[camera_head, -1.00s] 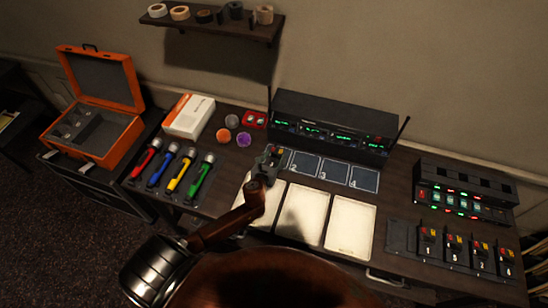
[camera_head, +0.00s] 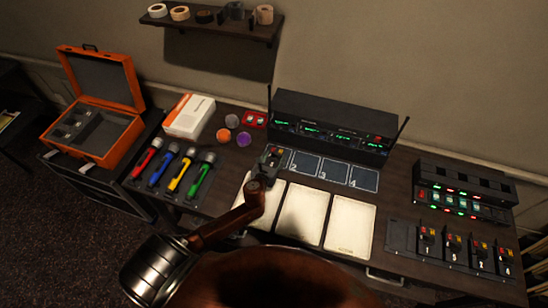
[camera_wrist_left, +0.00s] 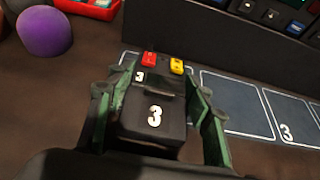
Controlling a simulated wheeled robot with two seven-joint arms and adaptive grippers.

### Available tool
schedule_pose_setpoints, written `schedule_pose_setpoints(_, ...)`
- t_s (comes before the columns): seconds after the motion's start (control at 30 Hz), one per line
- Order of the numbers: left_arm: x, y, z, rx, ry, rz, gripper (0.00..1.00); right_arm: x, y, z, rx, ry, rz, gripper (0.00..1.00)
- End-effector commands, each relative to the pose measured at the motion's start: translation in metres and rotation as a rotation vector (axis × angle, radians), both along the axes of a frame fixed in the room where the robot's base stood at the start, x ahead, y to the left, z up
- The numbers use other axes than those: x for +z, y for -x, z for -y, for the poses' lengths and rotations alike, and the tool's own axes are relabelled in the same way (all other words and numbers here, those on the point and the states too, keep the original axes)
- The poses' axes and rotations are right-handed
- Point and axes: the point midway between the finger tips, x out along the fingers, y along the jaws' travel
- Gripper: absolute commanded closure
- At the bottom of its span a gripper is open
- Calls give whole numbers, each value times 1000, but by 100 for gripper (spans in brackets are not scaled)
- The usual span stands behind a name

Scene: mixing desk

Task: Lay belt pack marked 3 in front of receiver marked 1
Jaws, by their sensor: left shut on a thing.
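The belt pack marked 3 (camera_wrist_left: 155,118) is dark, with a red and a yellow part at its top end. My left gripper (camera_wrist_left: 158,112) is shut on its sides, and in the head view the gripper (camera_head: 267,167) is over the left end of the pad row. The pack covers most of the leftmost pad, in front of the left end of the receiver rack (camera_head: 330,106); I cannot tell whether it touches the pad. The receivers show green displays; their numbers are too small to read. My right gripper is not in view.
Pads marked 2 (camera_head: 304,165), 3 (camera_head: 333,172) and 4 (camera_head: 363,179) look bare. Pale sheets (camera_head: 301,214) lie in front. A purple ball (camera_head: 243,139) is close on the left; several belt packs (camera_head: 454,248) stand at the right.

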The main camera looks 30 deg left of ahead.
Motion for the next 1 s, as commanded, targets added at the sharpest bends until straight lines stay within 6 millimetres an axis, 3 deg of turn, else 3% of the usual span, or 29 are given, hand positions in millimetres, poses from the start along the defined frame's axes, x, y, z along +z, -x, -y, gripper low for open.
schedule_pose_setpoints(0.87, -8, 0, 0, -1, 0, 1, 85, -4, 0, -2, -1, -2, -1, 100)
schedule_pose_setpoints(0.9, -8, 0, 0, 0, 0, 1, 50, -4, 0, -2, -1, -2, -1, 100)
schedule_pose_setpoints(1.0, -8, 0, 0, 0, 0, 1, 43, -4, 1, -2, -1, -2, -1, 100)
